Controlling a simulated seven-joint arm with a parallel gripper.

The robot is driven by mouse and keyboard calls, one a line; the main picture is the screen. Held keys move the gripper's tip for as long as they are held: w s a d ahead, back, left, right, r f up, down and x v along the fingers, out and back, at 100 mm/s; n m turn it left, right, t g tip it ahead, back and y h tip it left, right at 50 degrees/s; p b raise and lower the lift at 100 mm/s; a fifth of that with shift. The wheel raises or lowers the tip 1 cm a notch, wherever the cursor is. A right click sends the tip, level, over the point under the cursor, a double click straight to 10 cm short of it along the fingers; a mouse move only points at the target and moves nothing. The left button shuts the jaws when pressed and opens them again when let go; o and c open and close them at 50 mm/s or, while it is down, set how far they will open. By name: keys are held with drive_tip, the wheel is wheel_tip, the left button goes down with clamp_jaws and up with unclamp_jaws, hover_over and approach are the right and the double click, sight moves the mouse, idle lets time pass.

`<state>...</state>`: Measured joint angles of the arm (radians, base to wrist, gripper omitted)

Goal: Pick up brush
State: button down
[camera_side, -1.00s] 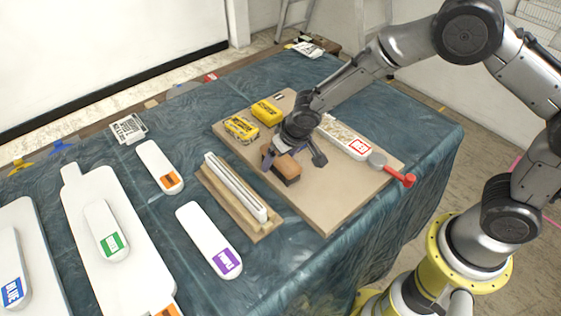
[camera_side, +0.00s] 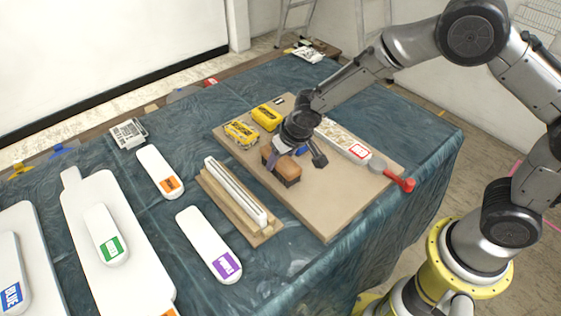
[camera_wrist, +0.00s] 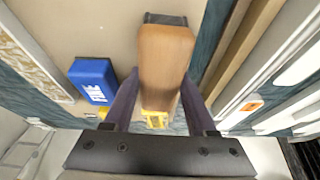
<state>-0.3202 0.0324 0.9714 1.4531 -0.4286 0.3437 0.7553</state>
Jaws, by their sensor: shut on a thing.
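The brush has a brown wooden block body (camera_side: 287,172) and shows on the tan board (camera_side: 320,205) in the side view. In the wrist view the brush (camera_wrist: 165,60) sits between the two fingers, with a dark strip at its far end. My gripper (camera_side: 275,159) is shut on the brush from above. In the wrist view the fingers of my gripper (camera_wrist: 160,88) flank the block's sides. I cannot tell whether the brush's underside touches the board.
A blue block (camera_wrist: 94,82) lies left of the brush in the wrist view. Yellow blocks (camera_side: 267,115) sit behind on the board. A red-handled tool (camera_side: 395,177) and long white-labelled piece (camera_side: 342,141) lie right.

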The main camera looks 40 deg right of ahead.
wheel_tip(320, 180, up, 3)
drive_tip(key=shift+s+r, duration=0.1)
drive_tip(key=s+r, duration=0.2)
drive_tip(key=s+d+r, duration=0.1)
drive_tip(key=s+r, duration=0.1)
drive_tip(key=r, duration=0.1)
drive_tip(key=shift+s+d+r, duration=0.1)
drive_tip(key=shift+s+r, duration=0.2)
drive_tip(key=shift+s, duration=0.1)
drive_tip(key=s+d+r, duration=0.2)
drive_tip(key=s+r, duration=0.1)
drive_tip(key=s, duration=0.5)
drive_tip(key=shift+s+d+r, duration=0.15)
drive_tip(key=shift+s+r, duration=0.15)
drive_tip(key=shift+s, duration=0.05)
drive_tip(key=c, duration=0.9)
unclamp_jaws()
drive_tip(key=c, duration=0.5)
